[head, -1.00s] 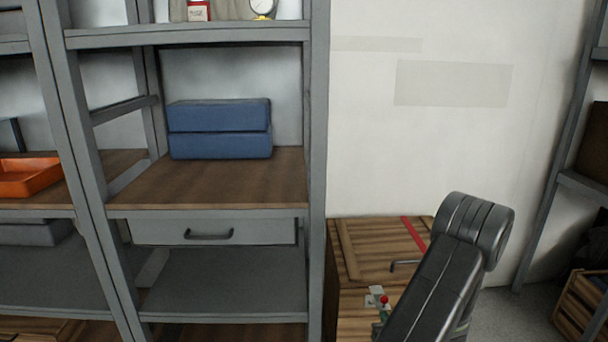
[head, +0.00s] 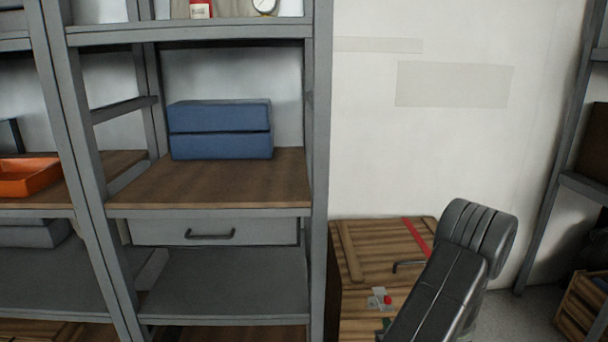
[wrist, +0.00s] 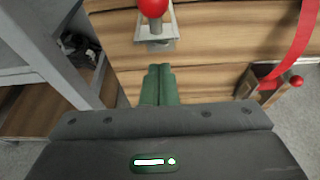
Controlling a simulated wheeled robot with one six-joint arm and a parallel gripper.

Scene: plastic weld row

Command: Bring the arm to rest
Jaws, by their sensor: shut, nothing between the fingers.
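My gripper (wrist: 158,84) shows in the wrist view as two green fingers side by side, closed together with nothing between them. It points at the slatted wooden crate (wrist: 215,50), just short of a red knob (wrist: 153,7) on a metal bracket. In the head view my dark arm is bent at lower right, in front of the crate (head: 350,290). The red knob (head: 388,300) shows just left of the arm. My fingers are mostly hidden in the head view.
A grey shelf rack (head: 319,180) stands left of the crate, holding blue boxes (head: 220,130) and a drawer (head: 215,232). An orange tray (head: 28,177) lies further left. A red strap (wrist: 296,42) crosses the crate. Bare wall is behind the arm.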

